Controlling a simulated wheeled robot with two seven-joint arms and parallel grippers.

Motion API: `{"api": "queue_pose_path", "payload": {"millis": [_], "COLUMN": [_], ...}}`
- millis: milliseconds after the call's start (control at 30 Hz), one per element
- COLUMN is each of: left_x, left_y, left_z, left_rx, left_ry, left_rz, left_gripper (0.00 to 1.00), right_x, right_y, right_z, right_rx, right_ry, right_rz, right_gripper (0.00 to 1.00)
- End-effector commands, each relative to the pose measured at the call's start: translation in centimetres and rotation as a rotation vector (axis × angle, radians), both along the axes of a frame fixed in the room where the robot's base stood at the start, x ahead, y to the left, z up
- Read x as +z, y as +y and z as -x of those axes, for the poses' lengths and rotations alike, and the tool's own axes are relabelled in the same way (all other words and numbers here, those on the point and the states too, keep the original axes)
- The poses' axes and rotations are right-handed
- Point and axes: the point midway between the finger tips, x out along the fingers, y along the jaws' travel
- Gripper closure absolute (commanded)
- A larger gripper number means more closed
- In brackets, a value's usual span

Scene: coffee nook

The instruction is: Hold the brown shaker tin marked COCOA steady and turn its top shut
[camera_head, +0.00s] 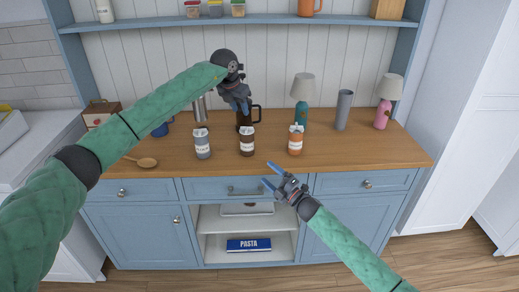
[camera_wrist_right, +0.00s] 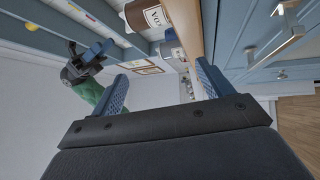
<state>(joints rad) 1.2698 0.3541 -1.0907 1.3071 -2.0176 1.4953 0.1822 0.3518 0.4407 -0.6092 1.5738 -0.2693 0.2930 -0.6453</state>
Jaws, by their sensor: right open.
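The brown shaker tin (camera_head: 247,143) marked COCOA stands upright on the wooden counter, between a grey tin and an orange tin. Its white label and brown side show at the top of the right wrist view (camera_wrist_right: 148,16), cut off by the frame edge. My left gripper (camera_head: 243,106) hangs above and slightly left of the tin, fingers down, in front of a dark mug, and is apart from the tin. My right gripper (camera_head: 268,177) is open and empty in front of the counter edge, lower right of the tin.
The grey tin (camera_head: 202,144) and orange tin (camera_head: 295,141) flank the brown one closely. Behind are the dark mug (camera_head: 256,115), a teal lamp-like item (camera_head: 301,112) and a grey cylinder (camera_head: 343,110). A wooden spoon (camera_head: 146,162) lies left. The counter's front strip is clear.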

Motion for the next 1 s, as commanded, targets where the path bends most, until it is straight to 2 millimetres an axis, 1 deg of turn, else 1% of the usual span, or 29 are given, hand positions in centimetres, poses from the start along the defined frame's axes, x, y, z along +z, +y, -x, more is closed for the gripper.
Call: {"api": "queue_pose_path", "payload": {"millis": [33, 167, 367, 500, 700, 800, 833, 900, 1000], "left_x": [0.0, 0.0, 0.0, 0.0, 0.0, 0.0, 0.0, 0.0, 0.0], "left_y": [0.0, 0.0, 0.0, 0.0, 0.0, 0.0, 0.0, 0.0, 0.0], "left_z": [0.0, 0.0, 0.0, 0.0, 0.0, 0.0, 0.0, 0.0, 0.0], "left_rx": [0.0, 0.0, 0.0, 0.0, 0.0, 0.0, 0.0, 0.0, 0.0], "left_ry": [0.0, 0.0, 0.0, 0.0, 0.0, 0.0, 0.0, 0.0, 0.0], "left_rz": [0.0, 0.0, 0.0, 0.0, 0.0, 0.0, 0.0, 0.0, 0.0], "left_gripper": [0.64, 0.64, 0.64, 0.64, 0.64, 0.64, 0.64, 0.64, 0.64], "right_x": [1.2, 3.7, 6.6, 9.2, 12.6, 13.9, 13.6, 11.3, 8.7], "right_y": [0.1, 0.9, 2.9, 4.4, 5.7, 6.2, 6.1, 5.6, 5.0], "right_z": [-0.4, -1.5, -4.8, -7.4, -10.3, -11.6, -12.0, -12.5, -12.7], "right_rx": [0.019, 0.035, -0.054, -0.135, -0.242, -0.284, -0.287, -0.257, -0.212], "right_ry": [-0.047, -0.18, -0.451, -0.67, -0.938, -1.049, -1.077, -1.098, -1.091], "right_rz": [0.024, 0.126, 0.441, 0.69, 0.985, 1.11, 1.15, 1.203, 1.22], "right_gripper": [0.21, 0.21, 0.21, 0.21, 0.21, 0.21, 0.21, 0.21, 0.21]}}
